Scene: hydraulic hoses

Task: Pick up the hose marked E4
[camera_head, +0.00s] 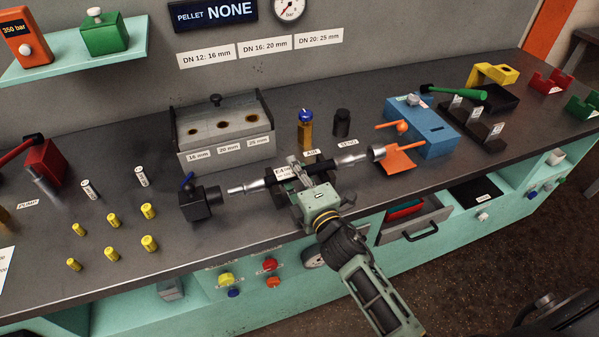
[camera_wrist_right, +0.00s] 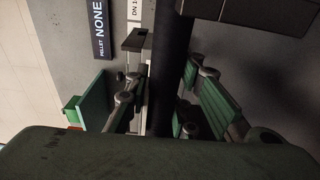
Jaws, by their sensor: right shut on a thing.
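The hose marked E4 (camera_head: 270,181) is a short black hose with silver metal end fittings, seen in the head view with a white E4 tag (camera_head: 284,172) near its middle. My right gripper (camera_head: 303,182) is shut across the middle of the hose and hides part of it. In the right wrist view the dark hose (camera_wrist_right: 172,75) runs between the two fingers (camera_wrist_right: 165,100). The hose is over the bench; I cannot tell whether it is clear of the top. My left gripper is not in view.
A black block with a blue lever (camera_head: 200,203) sits by the hose's left end. An orange tray (camera_head: 398,160) and blue box (camera_head: 422,125) are near its right end. Behind stands a grey three-hole block (camera_head: 225,150). Several yellow pellets (camera_head: 112,219) stand left. An open drawer (camera_head: 415,222) is below.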

